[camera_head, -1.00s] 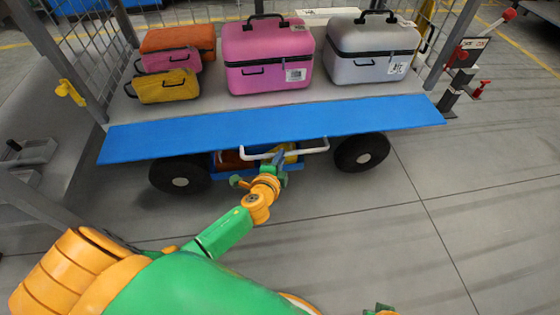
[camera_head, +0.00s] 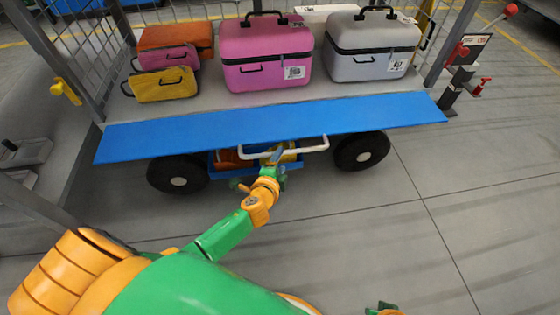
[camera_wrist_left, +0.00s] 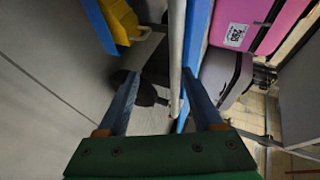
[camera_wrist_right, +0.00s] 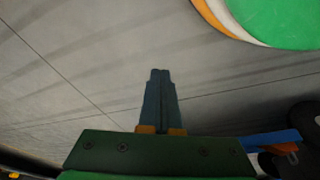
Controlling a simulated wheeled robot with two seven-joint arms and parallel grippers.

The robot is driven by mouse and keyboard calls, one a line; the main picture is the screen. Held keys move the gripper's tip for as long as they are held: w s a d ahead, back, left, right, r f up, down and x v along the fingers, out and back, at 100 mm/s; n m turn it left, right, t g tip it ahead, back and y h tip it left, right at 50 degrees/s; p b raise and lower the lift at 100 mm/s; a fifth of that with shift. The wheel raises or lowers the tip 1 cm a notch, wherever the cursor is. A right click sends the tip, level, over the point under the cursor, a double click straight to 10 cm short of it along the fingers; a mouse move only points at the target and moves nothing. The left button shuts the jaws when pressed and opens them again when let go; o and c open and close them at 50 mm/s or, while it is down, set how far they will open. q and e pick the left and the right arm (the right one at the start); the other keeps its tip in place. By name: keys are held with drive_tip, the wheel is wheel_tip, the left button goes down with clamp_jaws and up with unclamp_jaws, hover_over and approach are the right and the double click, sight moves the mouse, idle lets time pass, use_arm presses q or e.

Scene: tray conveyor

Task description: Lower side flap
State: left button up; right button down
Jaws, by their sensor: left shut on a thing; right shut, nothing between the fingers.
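The blue side flap (camera_head: 270,125) is a long panel along the near edge of the luggage cart. A white bar handle (camera_head: 312,148) shows just below its lower edge. My left gripper (camera_head: 277,156) is at the middle of this handle. In the left wrist view the handle (camera_wrist_left: 176,60) runs between the two fingers, with the blue flap (camera_wrist_left: 197,40) close on its right. The left fingers are shut on the handle, though they look wide apart. My right gripper, seen in the right wrist view (camera_wrist_right: 160,75), is shut and empty over bare floor.
On the cart stand a pink case (camera_head: 265,60), a grey case (camera_head: 372,52) and several small bags, one yellow (camera_head: 165,84). Two black wheels (camera_head: 362,150) sit below the flap. A post with red levers (camera_head: 470,60) stands at right. The floor at lower right is clear.

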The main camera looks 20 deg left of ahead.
use_arm(q)
drive_tip(key=shift+s+f, duration=0.1)
drive_tip(key=shift+s, duration=0.05)
drive_tip(key=p+v, duration=0.2)
drive_tip(key=v, duration=0.5)
drive_tip(key=shift+p, duration=0.4)
use_arm(e)
drive_tip(key=shift+g, duration=0.3)
drive_tip(key=shift+s+d+f, duration=0.1)
drive_tip(key=shift+s+f, duration=0.35)
drive_tip(key=shift+f, duration=0.4)
drive_tip(key=shift+s+d+f, duration=0.1)
drive_tip(key=shift+s+f, duration=0.4)
drive_tip(key=shift+f, duration=0.4)
drive_tip(key=shift+s+d+f, duration=0.1)
drive_tip(key=shift+s+f, duration=0.35)
drive_tip(key=shift+f, duration=0.4)
